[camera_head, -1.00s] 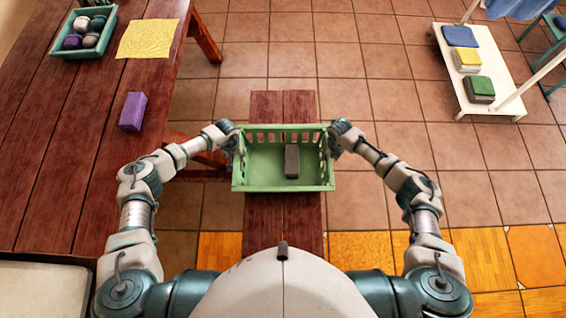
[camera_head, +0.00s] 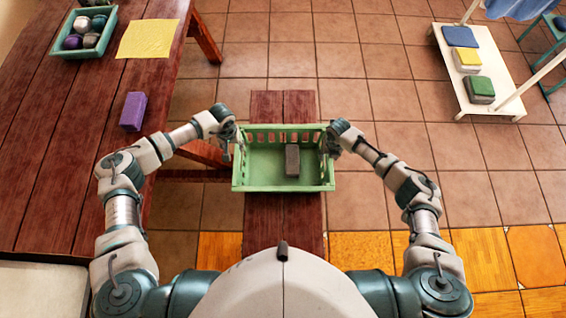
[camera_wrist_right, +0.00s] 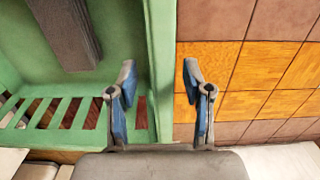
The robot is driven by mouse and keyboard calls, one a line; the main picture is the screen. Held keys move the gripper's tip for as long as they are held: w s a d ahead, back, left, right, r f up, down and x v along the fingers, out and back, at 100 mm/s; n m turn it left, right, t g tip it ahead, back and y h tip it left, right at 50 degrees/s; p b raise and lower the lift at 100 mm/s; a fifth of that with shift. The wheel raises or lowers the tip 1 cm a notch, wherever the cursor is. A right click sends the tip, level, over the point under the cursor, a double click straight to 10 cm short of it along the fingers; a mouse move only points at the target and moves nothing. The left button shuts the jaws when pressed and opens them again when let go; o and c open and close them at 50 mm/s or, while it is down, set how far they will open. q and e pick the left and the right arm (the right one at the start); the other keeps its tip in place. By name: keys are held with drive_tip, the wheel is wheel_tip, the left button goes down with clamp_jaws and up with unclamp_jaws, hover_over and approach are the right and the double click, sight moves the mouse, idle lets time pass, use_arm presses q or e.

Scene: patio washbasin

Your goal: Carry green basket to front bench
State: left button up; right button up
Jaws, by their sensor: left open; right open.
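The green basket (camera_head: 262,186) sits on the dark red wooden bench (camera_head: 284,225) in front of me, with a grey-brown block (camera_head: 292,160) lying inside it. My left gripper (camera_head: 233,146) is open at the basket's left side, near its far left corner. My right gripper (camera_head: 330,147) is open at the right side. In the right wrist view, the open fingers of my right gripper (camera_wrist_right: 159,80) stand on either side of the basket's wall (camera_wrist_right: 160,50), with a gap to it. The block (camera_wrist_right: 68,35) also shows there inside the basket.
A red wooden table (camera_head: 70,150) on the left bears a purple block (camera_head: 133,111), a yellow cloth (camera_head: 147,39) and a teal crate (camera_head: 107,36) of round items. A low white rack (camera_head: 475,103) with several coloured blocks stands at the far right. Tiled floor between is clear.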

drive_tip(key=shift+r, duration=0.4)
use_arm(q)
wheel_tip(320, 180, up, 3)
drive_tip(key=shift+r, duration=0.1)
use_arm(e)
wheel_tip(320, 180, up, 11)
use_arm(q)
drive_tip(key=shift+s, duration=0.1)
use_arm(e)
drive_tip(key=shift+s, duration=0.1)
idle(0.3)
